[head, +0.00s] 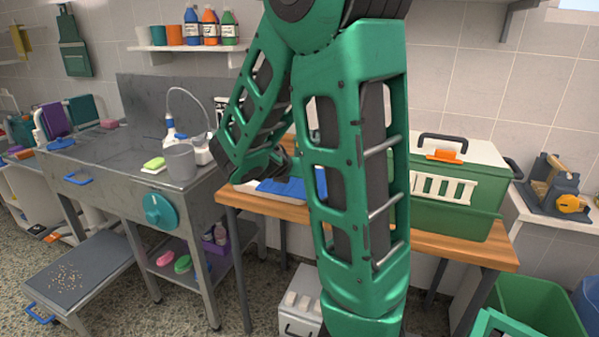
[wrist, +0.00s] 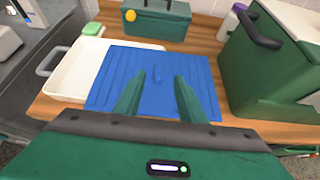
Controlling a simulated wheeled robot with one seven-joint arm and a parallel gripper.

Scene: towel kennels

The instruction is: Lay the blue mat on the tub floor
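The blue mat (wrist: 112,78) is a flat ribbed sheet with a small raised tab in its middle. In the wrist view it lies over the right part of a white tray (wrist: 71,66) and the wooden table. Part of it shows in the head view (head: 283,190), beside my arm. My gripper (wrist: 158,88) is open, its two green fingers apart above the mat, on either side of the tab; I cannot tell whether they touch the mat. In the head view my arm hides much of the table. The steel tub (head: 100,190) stands at the left.
A large green and cream box (head: 450,215) stands right of the mat. A small green case (wrist: 150,22) stands behind it. A grey cup (head: 180,163), spray bottle (head: 171,133) and green sponge (head: 153,163) stand at the tub's right end. A low step (head: 85,272) is in front of the tub.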

